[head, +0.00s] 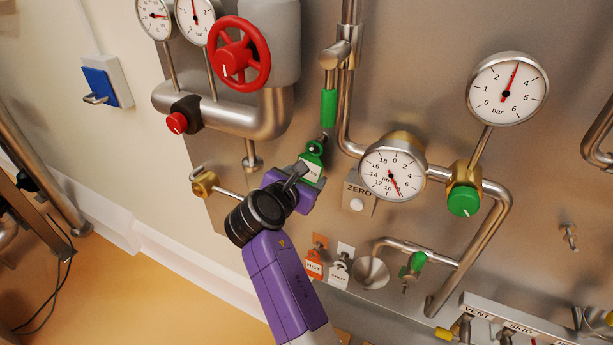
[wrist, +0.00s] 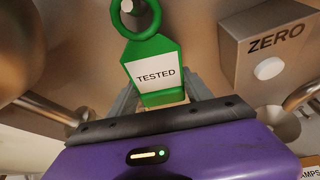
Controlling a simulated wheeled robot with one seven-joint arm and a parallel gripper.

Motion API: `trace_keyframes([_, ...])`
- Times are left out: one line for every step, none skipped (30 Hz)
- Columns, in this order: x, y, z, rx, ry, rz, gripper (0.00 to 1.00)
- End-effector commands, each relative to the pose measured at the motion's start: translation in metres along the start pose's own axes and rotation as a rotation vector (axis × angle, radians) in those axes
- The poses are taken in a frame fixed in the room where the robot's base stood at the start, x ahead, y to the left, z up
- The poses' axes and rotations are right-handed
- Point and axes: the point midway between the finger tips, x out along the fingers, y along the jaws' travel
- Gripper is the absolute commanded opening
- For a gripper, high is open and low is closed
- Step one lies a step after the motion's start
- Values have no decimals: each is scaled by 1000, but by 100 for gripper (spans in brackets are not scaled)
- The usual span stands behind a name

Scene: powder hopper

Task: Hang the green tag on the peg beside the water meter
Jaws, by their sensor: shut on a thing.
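The green tag (head: 313,168) is upright in my gripper (head: 298,184), just left of the water meter (head: 393,172), a round dial in a brass body. In the wrist view the tag (wrist: 155,72) reads "TESTED" and has a green ring on top. My gripper (wrist: 155,103) is shut on its lower end. A pale round peg end (wrist: 127,6) shows inside the ring opening. I cannot tell whether the ring is around the peg or only in front of it. In the head view the peg (head: 323,138) is small beside the ring.
A ZERO box (head: 358,196) with a white button sits right of my gripper, below the meter. An orange tag (head: 315,260) and a white tag (head: 340,268) hang lower down. A green-handled valve (head: 328,108) is above. A brass tap (head: 204,184) sticks out at left.

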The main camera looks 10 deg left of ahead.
Motion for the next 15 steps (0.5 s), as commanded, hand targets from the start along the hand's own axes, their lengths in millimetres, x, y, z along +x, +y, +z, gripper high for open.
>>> trace_keyframes([0,0,0,0,0,0,19])
trace_keyframes([0,0,0,0,0,0,19])
trace_keyframes([0,0,0,0,0,0,19])
trace_keyframes([0,0,0,0,0,0,60])
trace_keyframes([0,0,0,0,0,0,66])
trace_keyframes([0,0,0,0,0,0,74])
trace_keyframes([0,0,0,0,0,0,79])
trace_keyframes([0,0,0,0,0,0,83])
trace_keyframes([0,0,0,0,0,0,83])
trace_keyframes([0,0,0,0,0,0,83])
trace_keyframes([0,0,0,0,0,0,83])
trace_keyframes([0,0,0,0,0,0,83])
trace_keyframes([0,0,0,0,0,0,83])
trace_keyframes([0,0,0,0,0,0,83])
trace_keyframes([0,0,0,0,0,0,83])
